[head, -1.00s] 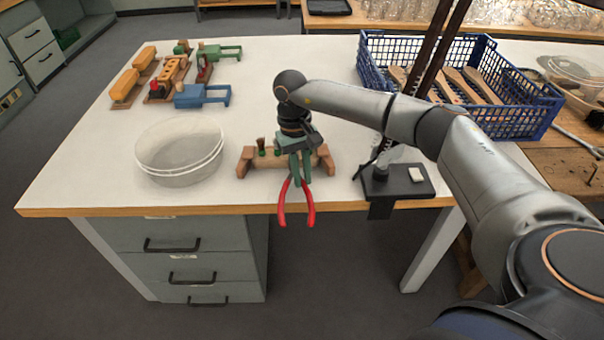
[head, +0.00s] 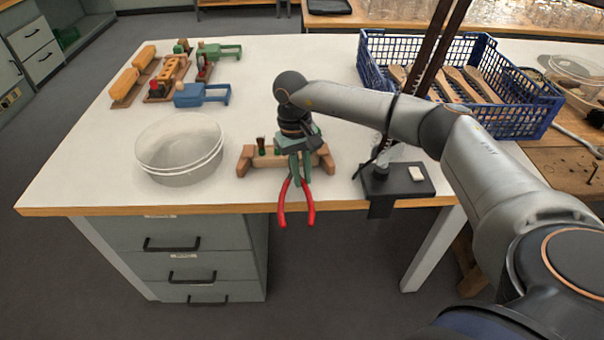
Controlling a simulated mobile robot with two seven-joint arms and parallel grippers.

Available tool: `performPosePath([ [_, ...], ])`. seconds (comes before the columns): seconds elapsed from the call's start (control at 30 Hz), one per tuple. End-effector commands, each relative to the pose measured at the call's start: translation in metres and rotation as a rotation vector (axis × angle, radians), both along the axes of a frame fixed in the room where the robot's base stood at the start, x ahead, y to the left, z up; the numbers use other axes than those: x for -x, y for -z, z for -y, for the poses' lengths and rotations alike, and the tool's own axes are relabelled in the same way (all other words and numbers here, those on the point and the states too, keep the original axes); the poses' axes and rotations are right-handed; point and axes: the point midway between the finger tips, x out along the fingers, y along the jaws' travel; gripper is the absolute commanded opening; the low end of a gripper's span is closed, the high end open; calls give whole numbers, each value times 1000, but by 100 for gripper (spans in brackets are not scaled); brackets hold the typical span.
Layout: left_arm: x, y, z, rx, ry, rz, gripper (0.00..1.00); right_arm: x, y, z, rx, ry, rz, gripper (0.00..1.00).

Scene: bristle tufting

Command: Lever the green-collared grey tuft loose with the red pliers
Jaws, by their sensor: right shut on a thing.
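My right gripper (head: 297,147) is shut on the red pliers (head: 283,203), at the front edge of the table. The red handles hang down past the edge, slightly spread. The jaws of the pliers are hidden by the gripper. Behind and around them is a wooden block on feet (head: 243,162). A small tuft with a brown top and a green collar (head: 261,146) stands upright in the block, left of the gripper. I cannot make out a grey tuft; the gripper covers the block's middle and right. My left gripper is not in view.
A white bowl (head: 180,170) stands left of the block. A black stand with a white piece (head: 400,181) is clamped at the edge to the right. A blue crate (head: 520,120) with wooden brush handles is behind. Blue, green and yellow fixtures (head: 190,96) sit at the back left.

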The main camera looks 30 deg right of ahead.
Motion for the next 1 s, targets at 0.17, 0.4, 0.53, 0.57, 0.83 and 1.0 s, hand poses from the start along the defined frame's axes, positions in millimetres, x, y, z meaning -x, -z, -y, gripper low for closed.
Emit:
performPosePath([
  [0.17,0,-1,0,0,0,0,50,1,-1,-1,-1,-1,0,0],
  [0.4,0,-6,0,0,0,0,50,6,-2,-4,0,0,1,0],
  [0.53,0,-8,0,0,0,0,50,9,-2,-6,0,-1,1,0],
  [0.57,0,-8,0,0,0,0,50,10,-2,-7,0,-1,1,0],
  [0.83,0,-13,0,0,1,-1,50,18,-3,-11,0,-1,0,0],
  [1.0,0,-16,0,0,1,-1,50,22,-3,-13,0,0,0,0],
])
